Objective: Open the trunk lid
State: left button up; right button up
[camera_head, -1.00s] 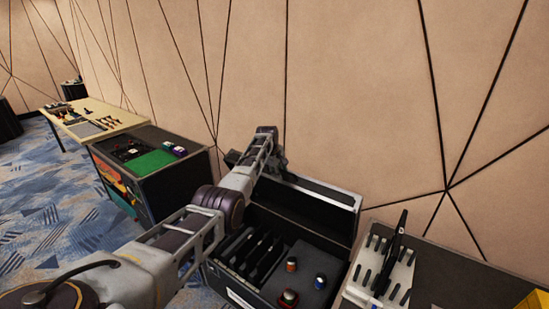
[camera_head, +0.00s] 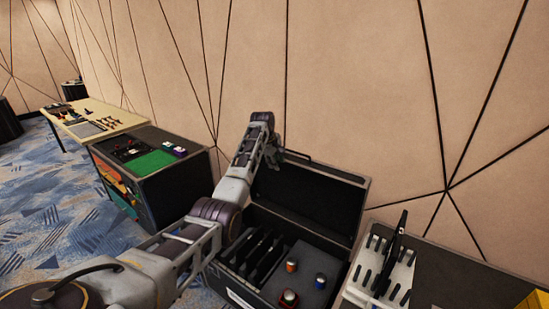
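The black trunk (camera_head: 228,283) stands low at the centre bottom. Its lid (camera_head: 312,200) is raised at the back, with the dark inner face turned toward me. A thin dark handle or bar shows at the lid's top edge. My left arm reaches in from the lower left across the trunk's left side. My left gripper (camera_head: 276,157) is at the lid's upper left corner; its fingers are small and dark, and I cannot tell whether they are open or touching the lid. My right gripper is not in view.
Inside the trunk are black upright dividers (camera_head: 262,255) and several small coloured-top items (camera_head: 289,297). A white rack (camera_head: 377,270) sits on the grey table to the right. A black case with a green top (camera_head: 154,162) and a wooden table (camera_head: 100,112) stand left. The wall is close behind.

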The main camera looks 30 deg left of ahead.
pick_arm(q)
jog(key=shift+v, duration=1.4)
